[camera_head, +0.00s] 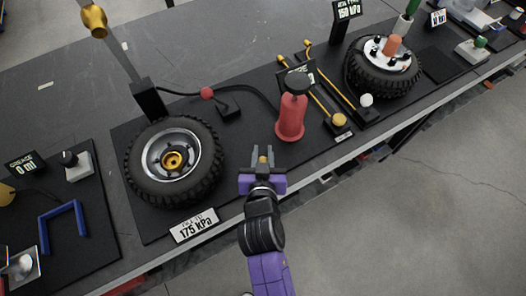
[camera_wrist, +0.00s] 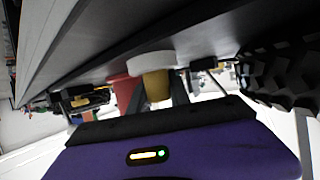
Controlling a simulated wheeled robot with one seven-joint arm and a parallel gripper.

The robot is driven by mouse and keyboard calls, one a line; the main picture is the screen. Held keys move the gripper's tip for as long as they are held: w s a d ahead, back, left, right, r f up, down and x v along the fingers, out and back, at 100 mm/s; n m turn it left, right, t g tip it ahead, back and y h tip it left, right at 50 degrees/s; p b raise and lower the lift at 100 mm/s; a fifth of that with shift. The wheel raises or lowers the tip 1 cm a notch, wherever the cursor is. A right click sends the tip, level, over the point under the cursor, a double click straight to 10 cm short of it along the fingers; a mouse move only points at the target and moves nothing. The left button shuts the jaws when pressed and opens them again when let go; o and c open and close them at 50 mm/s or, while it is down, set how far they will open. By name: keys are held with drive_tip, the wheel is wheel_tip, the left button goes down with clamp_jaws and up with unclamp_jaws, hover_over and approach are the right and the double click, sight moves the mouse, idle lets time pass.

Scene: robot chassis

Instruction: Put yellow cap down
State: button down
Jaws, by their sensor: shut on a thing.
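The small yellow cap (camera_head: 263,160) is between the fingertips of my gripper (camera_head: 263,157) in the head view. My gripper is shut on it, over the front strip of the black mat, right of the left wheel and in front of the red bottle-shaped thing. In the wrist view the yellow cap (camera_wrist: 157,86) shows between the two dark fingers of my gripper (camera_wrist: 159,90), with a pale disc at its end. The fingers hide part of the cap. I cannot tell whether it touches the mat.
The left wheel (camera_head: 174,162) lies flat behind a 175 kPa sign (camera_head: 194,226). The red bottle-shaped thing (camera_head: 291,117) stands close behind my gripper. Yellow-tipped rods (camera_head: 337,95) and another wheel (camera_head: 383,66) are to the right.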

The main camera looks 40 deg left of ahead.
drive_tip(key=shift+f, duration=0.1)
drive_tip(key=shift+f+b, duration=0.25)
drive_tip(key=shift+b, duration=0.15)
drive_tip(key=c, duration=1.2)
unclamp_jaws()
drive_tip(key=shift+r, duration=0.15)
